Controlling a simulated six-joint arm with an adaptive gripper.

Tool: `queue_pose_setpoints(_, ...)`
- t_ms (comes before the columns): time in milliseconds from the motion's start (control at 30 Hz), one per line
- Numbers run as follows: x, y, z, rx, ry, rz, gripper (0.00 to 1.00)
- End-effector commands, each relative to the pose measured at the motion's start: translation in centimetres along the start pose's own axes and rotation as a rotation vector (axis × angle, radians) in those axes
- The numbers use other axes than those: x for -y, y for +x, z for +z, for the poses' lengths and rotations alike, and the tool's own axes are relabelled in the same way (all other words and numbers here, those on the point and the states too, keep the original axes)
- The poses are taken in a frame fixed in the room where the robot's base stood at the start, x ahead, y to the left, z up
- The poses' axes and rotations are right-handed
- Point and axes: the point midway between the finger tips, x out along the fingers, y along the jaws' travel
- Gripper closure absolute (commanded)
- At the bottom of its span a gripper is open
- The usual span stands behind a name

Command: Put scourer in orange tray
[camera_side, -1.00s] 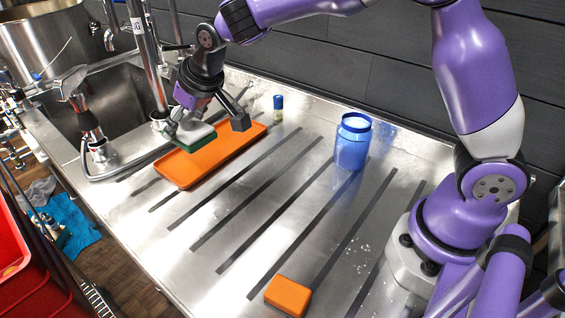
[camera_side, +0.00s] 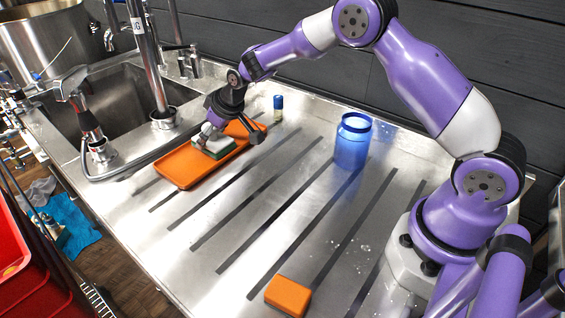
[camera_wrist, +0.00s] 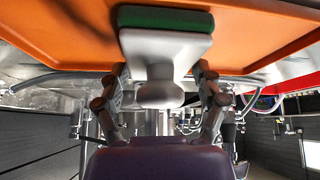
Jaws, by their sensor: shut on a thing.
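The scourer (camera_side: 214,147) has a white body with a knob and a green pad. It is over the orange tray (camera_side: 187,170), low inside its outline; I cannot tell whether the pad touches the tray floor. My gripper (camera_side: 215,132) is shut on the scourer from above. In the wrist view my gripper's fingers (camera_wrist: 160,95) are on either side of the white knob of the scourer (camera_wrist: 165,50), with the green pad beyond it and the orange tray (camera_wrist: 65,30) behind.
A blue jar (camera_side: 352,145) stands right of the tray, and a small blue-capped bottle (camera_side: 278,108) stands behind it. An orange block (camera_side: 288,295) lies near the front edge. A sink (camera_side: 120,105) with a spray tap (camera_side: 90,125) is at left. The grooved counter between is clear.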

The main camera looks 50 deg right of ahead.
Motion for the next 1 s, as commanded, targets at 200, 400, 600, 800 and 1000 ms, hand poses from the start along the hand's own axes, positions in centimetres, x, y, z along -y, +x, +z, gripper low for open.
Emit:
queue_pose_setpoints(200, 0.0, 0.1, 0.1, 0.000, 0.000, 0.000, 0.78)
queue_pose_setpoints(400, 0.0, 0.1, 0.1, -0.001, 0.000, 0.000, 0.00)
queue_pose_setpoints(600, 0.0, 0.1, 0.1, -0.001, 0.000, 0.000, 0.00)
queue_pose_setpoints(800, 0.0, -0.4, -0.1, -0.002, 0.000, 0.000, 0.00)
queue_pose_setpoints(1000, 0.0, -3.6, -0.2, -0.005, 0.000, 0.001, 0.00)
